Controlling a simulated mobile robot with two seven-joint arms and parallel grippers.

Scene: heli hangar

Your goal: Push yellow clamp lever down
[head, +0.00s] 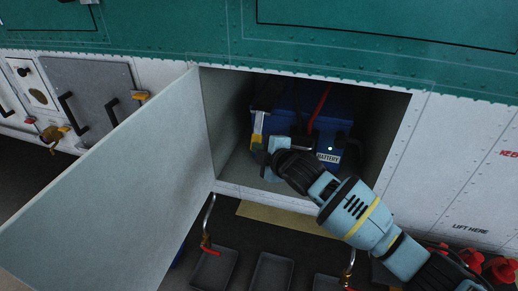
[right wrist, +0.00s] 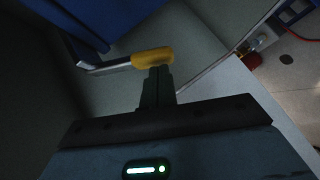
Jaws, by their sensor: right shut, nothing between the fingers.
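The yellow clamp lever (head: 257,138) stands at the left side of the blue battery (head: 310,115) inside the open bay. In the right wrist view the lever's yellow grip (right wrist: 152,58) sits at the end of a metal bar. My right gripper (head: 265,157) reaches into the bay, shut and empty. Its fingertips (right wrist: 158,72) are right at the yellow grip; I cannot tell whether they touch it. The blue battery body also shows in the right wrist view (right wrist: 65,25). My left gripper is not in view.
The open bay door (head: 110,180) fills the left of the head view. The bay's lower sill (head: 265,197) runs below my right arm. Dark trays (head: 271,272) lie below it. Red caps (head: 500,268) are at the lower right.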

